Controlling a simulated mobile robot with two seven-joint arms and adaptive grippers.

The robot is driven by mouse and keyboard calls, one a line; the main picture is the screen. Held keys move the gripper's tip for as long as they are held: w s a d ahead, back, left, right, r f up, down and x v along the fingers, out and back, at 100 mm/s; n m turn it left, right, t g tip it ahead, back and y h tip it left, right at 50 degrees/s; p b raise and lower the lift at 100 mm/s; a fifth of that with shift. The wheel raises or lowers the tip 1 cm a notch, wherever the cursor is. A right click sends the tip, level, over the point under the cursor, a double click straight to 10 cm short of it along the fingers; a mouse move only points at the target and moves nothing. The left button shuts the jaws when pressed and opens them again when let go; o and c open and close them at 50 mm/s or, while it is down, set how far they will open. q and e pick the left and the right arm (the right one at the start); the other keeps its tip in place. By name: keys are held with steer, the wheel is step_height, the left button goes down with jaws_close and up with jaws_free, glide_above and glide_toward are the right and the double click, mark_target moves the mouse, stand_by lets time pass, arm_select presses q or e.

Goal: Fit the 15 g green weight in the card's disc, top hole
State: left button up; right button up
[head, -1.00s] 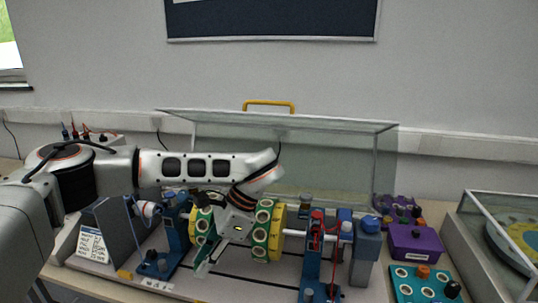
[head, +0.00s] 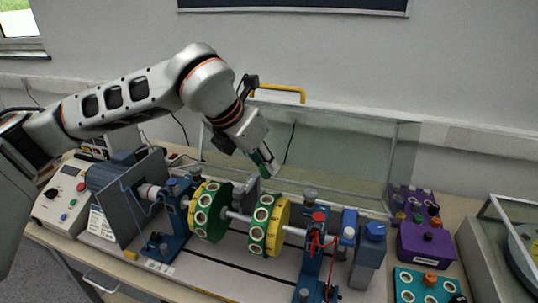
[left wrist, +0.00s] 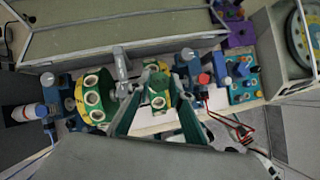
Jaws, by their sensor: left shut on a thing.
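My left gripper (head: 268,170) is raised above and behind the shaft, pointing down. In the left wrist view (left wrist: 159,82) its long green-padded fingers converge on a small green piece, which looks like the green weight (left wrist: 160,82); its 15 g mark is not readable. Two discs with green rims, yellow faces and white-ringed holes sit on a shaft: a left disc (head: 206,212) and a right disc (head: 261,222). The left disc also shows in the left wrist view (left wrist: 93,99). The gripper is apart from both discs. The card (head: 99,222) has unreadable text. My right gripper is out of view.
Blue bearing stands (head: 174,217) and (head: 313,258) flank the discs. A clear guard (head: 350,150) with a yellow handle stands open behind. A teal holed tray (head: 410,284) and a purple box (head: 424,246) are at right. Red wires hang near the right stand.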

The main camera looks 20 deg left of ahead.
mark_target(262, 173)
arm_select(q)
steer(key=shift+f, duration=0.55)
steer(key=shift+f+b, duration=0.7)
steer(key=shift+f, duration=1.6)
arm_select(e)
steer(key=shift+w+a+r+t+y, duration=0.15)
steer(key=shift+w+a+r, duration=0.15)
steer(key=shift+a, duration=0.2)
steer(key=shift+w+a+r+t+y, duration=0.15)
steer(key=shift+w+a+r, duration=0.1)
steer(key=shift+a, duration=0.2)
arm_select(q)
steer(key=shift+b, duration=0.3)
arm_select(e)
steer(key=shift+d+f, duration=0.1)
arm_select(q)
steer(key=shift+b, duration=0.5)
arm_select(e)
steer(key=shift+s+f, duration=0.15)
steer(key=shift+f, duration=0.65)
arm_select(q)
steer(key=shift+f, duration=0.15)
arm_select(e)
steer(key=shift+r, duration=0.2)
